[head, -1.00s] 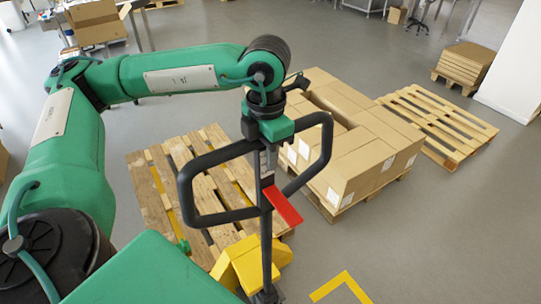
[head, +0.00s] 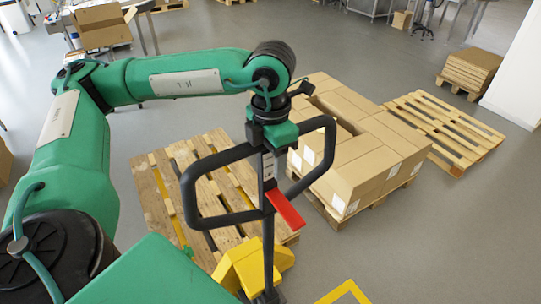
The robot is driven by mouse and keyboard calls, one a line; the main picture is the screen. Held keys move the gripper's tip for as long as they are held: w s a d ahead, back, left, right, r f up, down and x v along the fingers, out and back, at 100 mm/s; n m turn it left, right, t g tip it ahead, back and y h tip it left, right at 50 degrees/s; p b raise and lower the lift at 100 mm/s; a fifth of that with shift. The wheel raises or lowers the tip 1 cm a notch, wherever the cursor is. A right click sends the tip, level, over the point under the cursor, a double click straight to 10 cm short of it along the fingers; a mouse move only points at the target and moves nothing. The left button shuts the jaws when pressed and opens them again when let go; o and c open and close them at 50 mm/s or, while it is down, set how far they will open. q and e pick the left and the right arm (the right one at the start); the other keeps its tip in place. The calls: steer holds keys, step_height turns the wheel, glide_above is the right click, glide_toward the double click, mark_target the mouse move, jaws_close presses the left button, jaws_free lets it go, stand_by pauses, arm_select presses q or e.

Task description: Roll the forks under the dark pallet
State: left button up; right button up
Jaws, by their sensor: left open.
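The dark pallet (head: 152,178), weathered brown wood, lies on the floor left of centre and carries no load. The pallet jack's yellow body (head: 243,268) stands at its near side. Yellow strips (head: 163,190) show through gaps between the slats, seemingly the forks beneath; their tips are hard to make out. The jack's black loop handle (head: 212,221) rises upright with a red lever (head: 285,208). My left gripper (head: 269,146) is open at the top of the handle, pointing down; its fingers are largely hidden. My right gripper is out of view.
A pallet of stacked cartons (head: 360,160) stands close to the right of the dark pallet. A lighter empty pallet (head: 445,130) lies farther right. A yellow floor marking (head: 348,289) is at the near right. Grey floor is clear at lower right.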

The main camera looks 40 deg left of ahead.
arm_select(q)
step_height(320, 180, up, 12)
steer(key=shift+w+f+b, duration=0.1)
steer(key=shift+b, duration=0.9)
steer(key=shift+r, duration=1.05)
